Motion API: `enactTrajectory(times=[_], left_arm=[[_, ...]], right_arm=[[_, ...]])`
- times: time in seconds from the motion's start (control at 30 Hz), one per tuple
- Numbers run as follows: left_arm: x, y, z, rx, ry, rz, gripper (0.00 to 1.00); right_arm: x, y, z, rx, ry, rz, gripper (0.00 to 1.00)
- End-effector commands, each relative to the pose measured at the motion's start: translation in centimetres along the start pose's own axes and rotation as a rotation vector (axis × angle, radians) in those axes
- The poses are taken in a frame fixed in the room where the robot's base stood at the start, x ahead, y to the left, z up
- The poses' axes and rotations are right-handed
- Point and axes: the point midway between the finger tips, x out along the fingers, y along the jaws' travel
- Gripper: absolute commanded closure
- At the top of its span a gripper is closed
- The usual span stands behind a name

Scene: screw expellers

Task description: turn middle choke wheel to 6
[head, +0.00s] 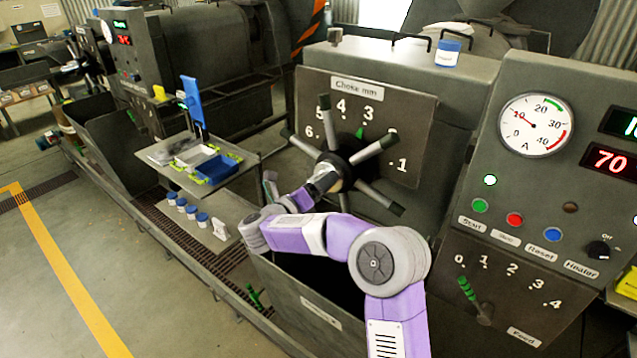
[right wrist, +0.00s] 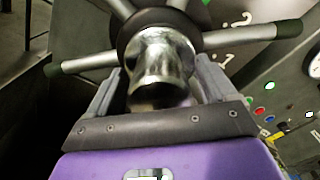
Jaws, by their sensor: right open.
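The choke wheel (head: 366,152) has a dark hub and several grey spokes with dark tips. It stands in front of a grey panel (head: 425,112) labelled "Choke mm" with numbers 1 to 6. A green pointer (head: 360,133) shows above the hub, nearest the 3. My right gripper (head: 322,181) is at the wheel's centre. In the right wrist view its open fingers (right wrist: 160,88) stand on either side of the shiny metal hub end (right wrist: 165,62). Whether they touch it is unclear. My left gripper is not in view.
At the right stands a control panel with a gauge (head: 536,125), buttons and a green feed lever (head: 467,289). A small side table (head: 245,160) with a blue tray is left of the wheel. Several blue-capped jars (head: 192,212) stand below it.

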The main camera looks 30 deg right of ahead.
Motion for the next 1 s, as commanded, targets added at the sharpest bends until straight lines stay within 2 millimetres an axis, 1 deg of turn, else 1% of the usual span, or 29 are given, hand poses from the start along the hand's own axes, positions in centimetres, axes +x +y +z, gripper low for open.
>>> enactTrajectory(times=[0.1,0.27,0.3,0.67,0.8,1.0], left_arm=[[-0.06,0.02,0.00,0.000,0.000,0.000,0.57],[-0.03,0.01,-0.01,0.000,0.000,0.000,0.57],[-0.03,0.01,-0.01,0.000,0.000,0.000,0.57],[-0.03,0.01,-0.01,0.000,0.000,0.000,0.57],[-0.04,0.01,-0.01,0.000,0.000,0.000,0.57],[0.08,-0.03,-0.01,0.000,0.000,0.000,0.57]], right_arm=[[0.36,0.02,-0.02,-0.001,0.000,0.000,0.16],[0.35,0.04,-0.03,-0.002,-0.001,0.000,0.16],[0.34,0.04,-0.03,-0.002,-0.001,0.000,0.17],[0.31,0.02,-0.02,-0.002,-0.001,0.000,0.72],[0.31,0.01,-0.01,-0.002,-0.001,0.000,0.94],[0.61,-0.31,-0.30,-0.013,0.004,-0.006,0.95]])
